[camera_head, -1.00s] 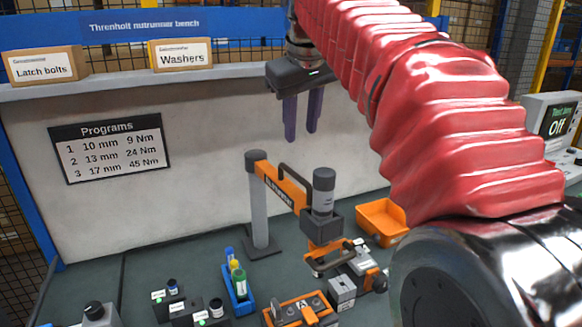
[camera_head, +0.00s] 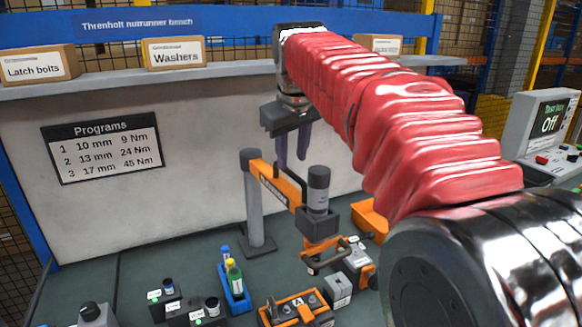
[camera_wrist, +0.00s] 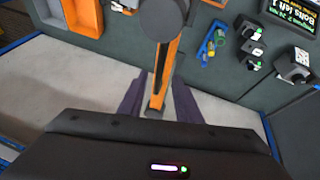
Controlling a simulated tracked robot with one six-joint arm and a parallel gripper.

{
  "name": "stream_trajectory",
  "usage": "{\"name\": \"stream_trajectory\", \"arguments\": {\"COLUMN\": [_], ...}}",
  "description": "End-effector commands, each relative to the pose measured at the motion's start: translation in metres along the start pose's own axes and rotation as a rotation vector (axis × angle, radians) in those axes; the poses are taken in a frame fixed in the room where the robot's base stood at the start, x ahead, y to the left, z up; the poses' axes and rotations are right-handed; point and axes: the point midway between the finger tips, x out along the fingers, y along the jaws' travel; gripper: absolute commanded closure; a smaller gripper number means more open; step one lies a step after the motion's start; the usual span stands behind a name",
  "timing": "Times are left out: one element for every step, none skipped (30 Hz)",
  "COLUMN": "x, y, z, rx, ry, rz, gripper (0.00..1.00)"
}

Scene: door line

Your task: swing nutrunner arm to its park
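The nutrunner arm has a grey post (camera_head: 254,205), an orange beam (camera_head: 275,186) with a dark handle, and a grey spindle (camera_head: 318,190) at its right end in the head view. My gripper (camera_head: 292,160) is open, its purple fingers pointing down just above or behind the beam and handle. In the wrist view my gripper (camera_wrist: 158,105) has one finger on each side of the orange beam (camera_wrist: 160,90). Contact is not visible. The spindle's dark cap (camera_wrist: 164,18) shows at the top there. I cannot make out a marked park.
An orange fixture (camera_head: 300,310) and a grey block (camera_head: 338,291) lie below the spindle. A blue tray (camera_head: 236,300) holds bottles. Small dark blocks (camera_head: 188,310) stand left of it. An orange bin (camera_head: 368,220) is partly hidden by my red-sleeved arm. Boxes line the shelf above.

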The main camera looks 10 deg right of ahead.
Motion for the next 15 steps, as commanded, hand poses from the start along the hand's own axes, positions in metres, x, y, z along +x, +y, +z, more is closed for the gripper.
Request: {"name": "stream_trajectory", "arguments": {"x": [0.009, 0.013, 0.019, 0.023, 0.027, 0.032, 0.035, 0.037, 0.041, 0.042, 0.044, 0.045, 0.046, 0.046, 0.047], "y": [-0.001, -0.001, -0.001, -0.001, -0.001, -0.001, -0.001, -0.001, -0.001, -0.001, -0.001, -0.001, -0.001, -0.001, -0.001], "z": [0.0, 0.0, 0.0, 0.0, 0.0, 0.0, 0.0, 0.0, 0.0, 0.0, 0.0, 0.0, 0.0, 0.0, 0.0], "rx": [-0.001, -0.001, -0.001, -0.001, -0.001, -0.001, -0.001, -0.001, -0.001, -0.001, -0.001, -0.001, -0.001, -0.001, -0.001], "ry": [-0.002, -0.003, -0.001, -0.001, -0.002, -0.001, 0.0, 0.0, 0.0, 0.0, 0.0, 0.001, 0.001, 0.001, 0.001], "rz": [-0.001, -0.001, -0.001, -0.001, -0.001, -0.001, 0.0, -0.001, -0.001, -0.001, 0.0, 0.0, 0.0, 0.0, 0.0], "gripper": [0.69, 0.69, 0.69, 0.69, 0.69, 0.69, 0.69, 0.69, 0.69, 0.69, 0.69, 0.69, 0.69, 0.69, 0.69]}}
